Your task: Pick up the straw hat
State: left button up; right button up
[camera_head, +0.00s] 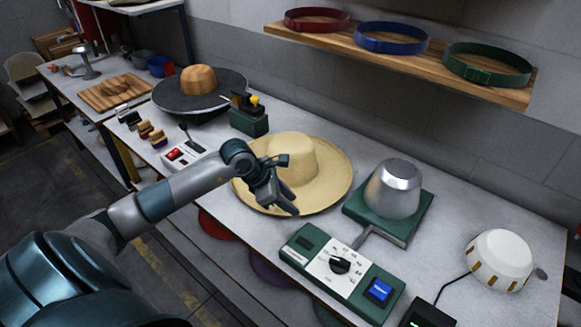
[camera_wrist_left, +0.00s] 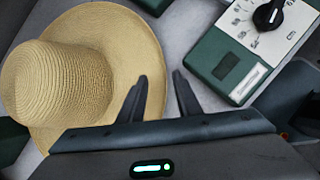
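The straw hat (camera_head: 297,165) lies crown up on the grey worktable, its wide brim flat around it. In the left wrist view the hat (camera_wrist_left: 62,82) fills the left side, with its brim edge showing between the fingertips. My left gripper (camera_head: 287,203) is over the near part of the brim and hides a little of it. The same gripper (camera_wrist_left: 160,82) is open in the wrist view, with a gap between its fingers. I cannot tell whether the fingers touch the brim. My right gripper is not in view.
A metal hat form (camera_head: 394,188) on a green base stands right of the hat. A green control box (camera_head: 342,272) with a dial is in front. A wooden shelf (camera_head: 400,62) with several hatbands hangs on the back wall.

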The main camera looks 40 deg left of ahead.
aim_at(302, 213)
pick_arm(q)
jog(key=shift+w+d+f+p, duration=0.25)
jog(key=shift+d+f+p, duration=0.25)
jog(key=shift+f+p, duration=0.4)
jog(key=shift+p+x, duration=0.7)
jog(key=shift+x, duration=0.9)
jog(key=shift+s, duration=0.1)
